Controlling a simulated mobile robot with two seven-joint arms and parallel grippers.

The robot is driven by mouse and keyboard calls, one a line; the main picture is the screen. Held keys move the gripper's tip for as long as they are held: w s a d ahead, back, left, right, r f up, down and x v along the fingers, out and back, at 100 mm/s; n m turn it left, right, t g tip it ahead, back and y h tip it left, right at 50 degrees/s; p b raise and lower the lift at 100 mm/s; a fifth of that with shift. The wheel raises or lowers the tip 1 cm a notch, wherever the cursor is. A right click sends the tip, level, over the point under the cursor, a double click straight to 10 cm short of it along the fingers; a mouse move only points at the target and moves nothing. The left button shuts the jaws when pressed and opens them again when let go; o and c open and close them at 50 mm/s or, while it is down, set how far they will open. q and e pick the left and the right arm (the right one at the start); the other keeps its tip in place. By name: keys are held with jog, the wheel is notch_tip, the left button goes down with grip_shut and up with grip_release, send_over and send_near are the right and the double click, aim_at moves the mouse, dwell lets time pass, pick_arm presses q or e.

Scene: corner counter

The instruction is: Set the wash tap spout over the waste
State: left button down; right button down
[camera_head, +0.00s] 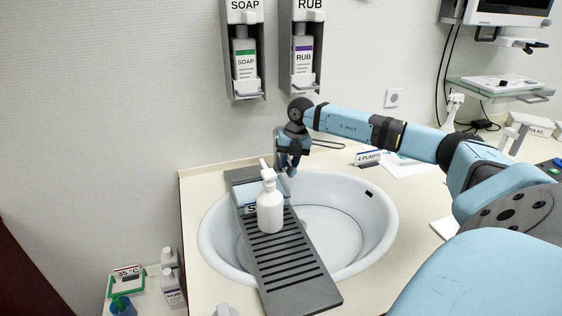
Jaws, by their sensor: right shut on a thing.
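The wash basin (375,235) is a white oval bowl set in the counter. The wash tap (277,147) stands at its back edge, a thin grey metal pipe largely hidden behind my right gripper. A thin looped lever (329,144) sticks out to the right. My right gripper (289,168) points down at the tap and is shut on its spout; the fingers cover the contact. The waste is not visible; a slatted grey board (285,262) across the left of the bowl may hide it. My left gripper is not in view.
A white pump bottle (270,207) and a blue-white packet (246,197) stand on the board, close in front of the gripper. SOAP (245,60) and RUB (303,55) dispensers hang on the wall above. A "4 PUMPS" card (368,158) stands right of the tap.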

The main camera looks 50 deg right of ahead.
jog(key=shift+s+d+n, duration=0.3)
jog(key=shift+d+n, duration=0.1)
jog(key=c, duration=0.9)
grip_release()
jog(key=shift+s+d+r+b, duration=0.1)
jog(key=shift+s+d+r, duration=0.1)
jog(key=shift+r, duration=1.05)
jog(key=shift+s+d+r+b, duration=0.1)
jog(key=shift+d+r, duration=0.05)
jog(key=shift+r, duration=1.05)
jog(key=shift+s+d+r+b, duration=0.1)
jog(key=shift+s+d+r, duration=0.1)
jog(key=shift+r, duration=1.05)
